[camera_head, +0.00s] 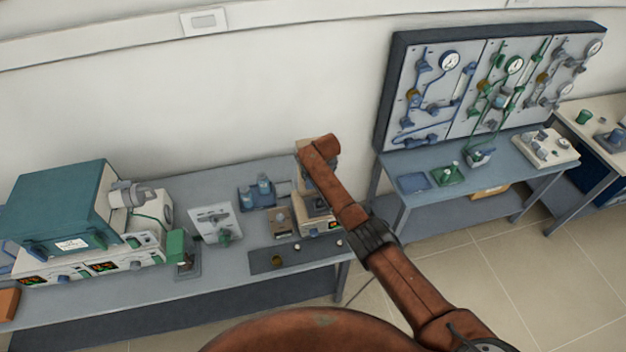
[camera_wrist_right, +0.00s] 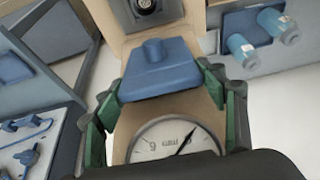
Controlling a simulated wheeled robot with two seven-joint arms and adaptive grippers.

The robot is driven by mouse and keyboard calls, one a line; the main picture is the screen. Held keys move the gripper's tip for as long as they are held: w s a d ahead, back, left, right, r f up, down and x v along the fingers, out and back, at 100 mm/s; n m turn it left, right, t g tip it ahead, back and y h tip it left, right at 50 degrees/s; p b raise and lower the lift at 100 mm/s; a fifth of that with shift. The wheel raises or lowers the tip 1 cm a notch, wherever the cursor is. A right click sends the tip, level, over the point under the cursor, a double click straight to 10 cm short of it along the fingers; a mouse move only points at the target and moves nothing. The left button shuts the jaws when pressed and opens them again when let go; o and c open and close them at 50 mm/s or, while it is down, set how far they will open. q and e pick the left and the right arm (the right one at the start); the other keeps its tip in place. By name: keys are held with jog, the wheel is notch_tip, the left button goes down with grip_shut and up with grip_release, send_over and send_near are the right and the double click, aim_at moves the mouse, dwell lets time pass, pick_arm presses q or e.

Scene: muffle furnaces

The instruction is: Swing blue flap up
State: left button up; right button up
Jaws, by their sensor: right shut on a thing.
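The blue flap (camera_wrist_right: 160,72) has a raised knob on top and sits on a beige apparatus (camera_wrist_right: 215,95) in the right wrist view. My right gripper (camera_wrist_right: 160,86) has its green fingers on the left and right sides of the flap and is shut on it. A round dial gauge (camera_wrist_right: 172,138) shows just below the flap, partly covered by a dark shape at the bottom. In the head view my brown arm reaches over the beige apparatus (camera_head: 312,228) and hides the flap and the gripper. My left gripper is in neither view.
Blue bottles (camera_head: 264,184) stand left of the apparatus on the grey bench (camera_head: 110,285). A teal furnace (camera_head: 62,200) stands farther left. A gauge panel (camera_head: 425,75) rises behind the right bench. The bench's front has small loose parts.

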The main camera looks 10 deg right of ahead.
jog(key=shift+w+a+r, duration=0.1)
jog(key=shift+w+r, duration=0.1)
jog(key=shift+w, duration=0.15)
jog(key=shift+r+b, duration=0.1)
jog(key=shift+b, duration=0.2)
jog(key=shift+w+r, duration=0.1)
jog(key=o, duration=1.7)
jog(key=shift+f+g, duration=0.2)
jog(key=shift+g, duration=0.1)
jog(key=v, duration=1.2)
